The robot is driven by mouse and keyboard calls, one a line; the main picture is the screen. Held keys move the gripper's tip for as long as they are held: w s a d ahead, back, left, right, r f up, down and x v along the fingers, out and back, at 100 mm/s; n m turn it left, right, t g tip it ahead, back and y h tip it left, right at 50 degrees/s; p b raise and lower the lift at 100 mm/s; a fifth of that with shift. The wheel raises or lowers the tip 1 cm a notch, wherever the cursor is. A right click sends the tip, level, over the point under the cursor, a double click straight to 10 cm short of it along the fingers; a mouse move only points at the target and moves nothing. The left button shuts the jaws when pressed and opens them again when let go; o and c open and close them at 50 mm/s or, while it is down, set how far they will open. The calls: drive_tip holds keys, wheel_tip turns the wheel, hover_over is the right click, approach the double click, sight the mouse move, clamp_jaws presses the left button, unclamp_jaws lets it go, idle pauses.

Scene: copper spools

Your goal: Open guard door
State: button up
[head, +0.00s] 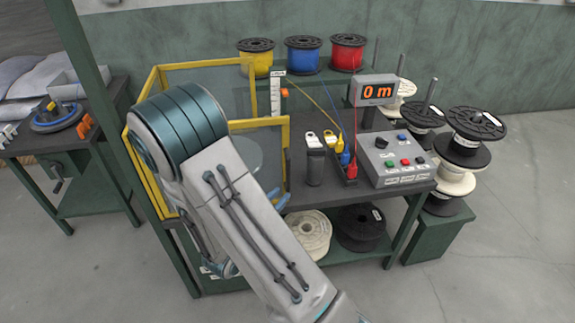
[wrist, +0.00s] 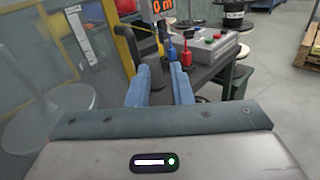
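The guard (head: 258,124) is a yellow-framed enclosure with see-through panels on the left half of the bench. In the head view only a small bluish finger part shows near the guard's lower right corner.
A control box (head: 398,158) with coloured buttons and a display (head: 375,90) reading "0 m" stand on the right of the bench. Black and cream spools are stacked on a stand (head: 440,215) to the right. A side table (head: 105,205) stands left.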

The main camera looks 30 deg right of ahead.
sight(287, 170)
drive_tip(key=w+d+n+p, duration=0.1)
drive_tip(key=w+d, duration=0.1)
drive_tip(key=w, duration=0.1)
drive_tip(key=w+d+f+n+t+y+p, duration=0.1)
drive_tip(key=w+d, duration=0.2)
drive_tip(key=w, duration=0.1)
drive_tip(key=w+d+t+p, duration=0.1)
drive_tip(key=w+d, duration=0.2)
drive_tip(key=shift+w+d+f+n, duration=0.2)
drive_tip(key=shift+w+f+n, duration=0.05)
drive_tip(key=shift+w+n, duration=0.15)
drive_tip(key=shift+s, duration=0.1)
clamp_jaws()
